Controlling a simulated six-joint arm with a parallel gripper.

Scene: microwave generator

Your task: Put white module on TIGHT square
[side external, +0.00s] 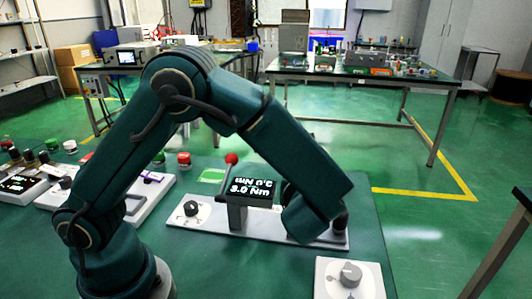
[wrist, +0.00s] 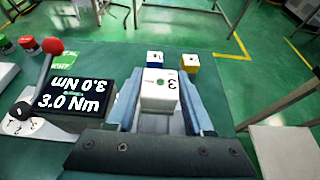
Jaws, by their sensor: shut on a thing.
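The white module (wrist: 158,91), a block with a dark "3" and a small green mark, sits between my gripper's (wrist: 159,82) two blue-grey fingers in the wrist view. My gripper is shut on it. Whether it touches the surface below cannot be told. A bright green square (wrist: 64,60) with partly readable white lettering lies on the bench at the upper left, beyond the display. It also shows in the side view (side external: 213,175), left of the display and apart from my gripper. In the side view my arm hides the module and fingertips.
A display reading 3.0 Nm (wrist: 73,94) with a red-knobbed lever (wrist: 52,46) stands left of my gripper. A blue block (wrist: 155,59) and a yellow block (wrist: 190,63) stand beyond the held module. A white dial box (side external: 349,277) sits at the bench's front right.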

